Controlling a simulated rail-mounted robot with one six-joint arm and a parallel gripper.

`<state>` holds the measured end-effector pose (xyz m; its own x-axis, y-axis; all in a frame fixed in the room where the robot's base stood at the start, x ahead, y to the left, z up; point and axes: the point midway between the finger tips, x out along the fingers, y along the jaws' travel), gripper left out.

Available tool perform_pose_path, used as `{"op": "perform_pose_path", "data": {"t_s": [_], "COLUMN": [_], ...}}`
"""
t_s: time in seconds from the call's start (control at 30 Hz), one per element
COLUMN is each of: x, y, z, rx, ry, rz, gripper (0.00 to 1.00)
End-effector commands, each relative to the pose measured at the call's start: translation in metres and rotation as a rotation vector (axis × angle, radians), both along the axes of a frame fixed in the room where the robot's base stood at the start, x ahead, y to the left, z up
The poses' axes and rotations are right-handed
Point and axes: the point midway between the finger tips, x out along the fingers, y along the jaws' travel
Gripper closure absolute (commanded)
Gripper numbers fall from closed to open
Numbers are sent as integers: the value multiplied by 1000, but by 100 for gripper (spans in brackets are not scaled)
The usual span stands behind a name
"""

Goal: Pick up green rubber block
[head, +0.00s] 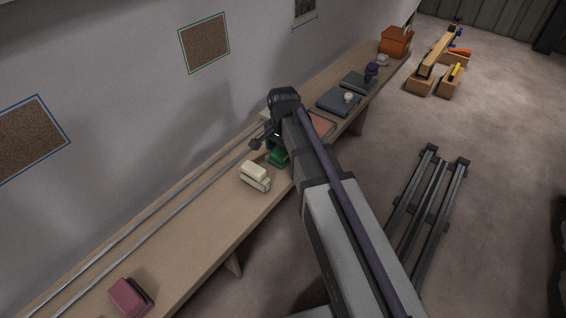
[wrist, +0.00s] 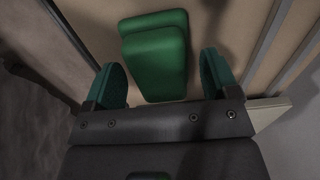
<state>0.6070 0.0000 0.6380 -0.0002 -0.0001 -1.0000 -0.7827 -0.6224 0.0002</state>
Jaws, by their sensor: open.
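The green rubber block (wrist: 156,62) lies on the wooden bench, seen in the wrist view just ahead of and between my open fingers. It has a raised smaller part on a wider part. My gripper (wrist: 162,78) is open, with one teal finger pad on each side of the block's near end and gaps to both. In the head view the green block (head: 278,158) shows beside the end of my arm, partly hidden by it. My gripper is mostly hidden there too.
A cream block (head: 255,175) sits close by on the bench (head: 190,240). A maroon block (head: 131,297) lies at the near end. Dark trays (head: 338,102) and an orange box (head: 396,41) stand farther along. Two thin rails (head: 165,210) run along the wall side.

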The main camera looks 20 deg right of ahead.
Motion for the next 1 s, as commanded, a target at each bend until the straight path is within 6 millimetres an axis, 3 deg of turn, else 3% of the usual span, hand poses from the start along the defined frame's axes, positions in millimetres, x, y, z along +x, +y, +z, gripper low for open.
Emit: {"op": "perform_pose_path", "data": {"t_s": [0.17,0.73,1.0], "x": [0,0,0], "y": [0,0,0], "z": [1,1,5], "rx": [0,0,0], "ry": [0,0,0], "rz": [0,0,0], "gripper": [19,73,74]}}
